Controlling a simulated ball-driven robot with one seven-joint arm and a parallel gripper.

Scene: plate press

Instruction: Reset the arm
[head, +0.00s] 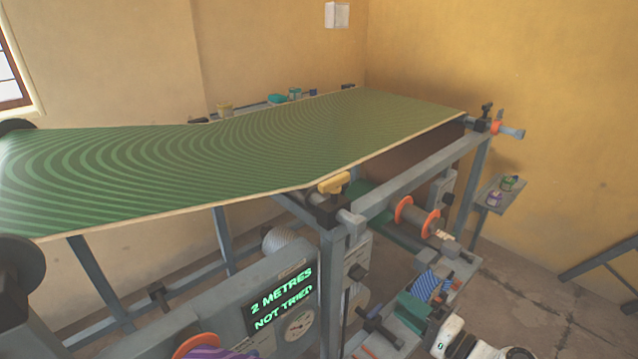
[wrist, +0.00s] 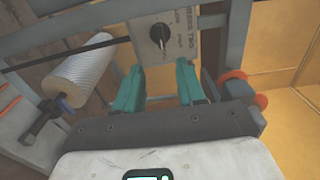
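My gripper (wrist: 160,78) shows in the wrist view with its two teal fingers apart and nothing between them. Beyond the fingertips is a grey panel with a black knob (wrist: 158,36); I cannot tell how far off it is. In the head view, a white and black part of my arm (head: 452,338) shows at the bottom, low beside the press frame.
A green striped belt (head: 250,140) spans the grey press frame (head: 390,195). An orange-flanged roller (head: 418,217) sits below the belt. A small shelf (head: 499,200) holds two little pots. Floor at right is partly clear.

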